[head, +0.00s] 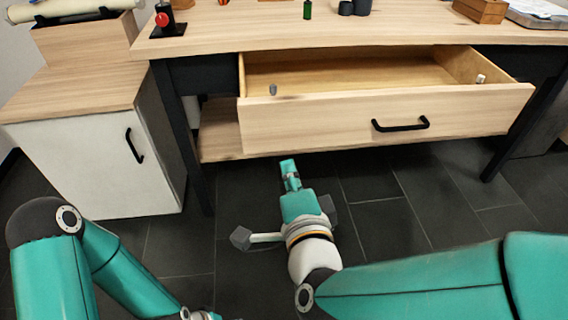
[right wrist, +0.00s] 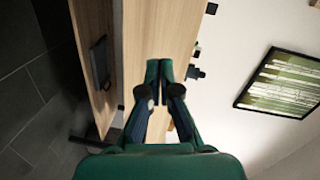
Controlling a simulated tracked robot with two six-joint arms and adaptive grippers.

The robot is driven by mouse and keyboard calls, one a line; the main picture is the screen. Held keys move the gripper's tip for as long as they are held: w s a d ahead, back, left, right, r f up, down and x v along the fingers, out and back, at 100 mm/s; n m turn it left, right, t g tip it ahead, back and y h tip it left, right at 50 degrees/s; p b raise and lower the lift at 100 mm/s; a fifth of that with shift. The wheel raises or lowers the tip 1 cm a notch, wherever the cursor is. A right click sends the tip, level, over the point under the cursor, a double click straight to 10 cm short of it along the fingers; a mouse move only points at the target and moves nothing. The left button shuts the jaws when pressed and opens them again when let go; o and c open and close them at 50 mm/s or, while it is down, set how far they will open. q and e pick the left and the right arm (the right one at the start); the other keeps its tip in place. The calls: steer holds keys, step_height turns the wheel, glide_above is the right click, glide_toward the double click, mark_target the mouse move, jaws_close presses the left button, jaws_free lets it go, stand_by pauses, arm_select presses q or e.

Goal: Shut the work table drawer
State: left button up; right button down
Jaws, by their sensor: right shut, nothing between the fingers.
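The work table drawer (head: 330,118) is pulled open, and its wooden front stands out from under the tabletop with a black bar handle (head: 400,125). In the right wrist view the handle (right wrist: 99,62) shows on the left, turned sideways. My right gripper (head: 288,164) is shut and empty. In the head view it appears just below the left part of the drawer front, with no clear contact. Its closed fingers (right wrist: 161,84) also show in the right wrist view. My left arm is at the lower left, its gripper out of the picture.
The work table (head: 330,38) carries a red-knobbed item (head: 163,20), a green bottle (head: 307,10), dark cups (head: 355,7) and a wooden box (head: 480,10). Small items lie in the drawer. A white cabinet (head: 85,165) stands left. The dark tiled floor (head: 400,195) before the drawer is clear.

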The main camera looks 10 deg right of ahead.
arm_select(q)
step_height(320, 180, down, 4)
steer(key=b, duration=0.2)
arm_select(e)
steer(key=s+m+t, duration=0.1)
steer(key=s+m, duration=0.1)
steer(key=p, duration=1.2)
glide_toward(283, 121)
steer(key=shift+m+h, duration=0.3)
steer(key=shift+h, duration=0.1)
steer(key=w, duration=0.3)
steer(key=w+a, duration=0.1)
steer(key=w, duration=0.1)
steer(key=shift+w+f+b, duration=0.1)
steer(key=shift+w+b, duration=0.25)
steer(key=shift+w, duration=0.05)
arm_select(q)
step_height(283, 121, up, 11)
arm_select(e)
steer(key=shift+w, duration=0.7)
arm_select(q)
steer(key=shift+r, duration=0.1)
arm_select(e)
steer(key=shift+d, duration=0.1)
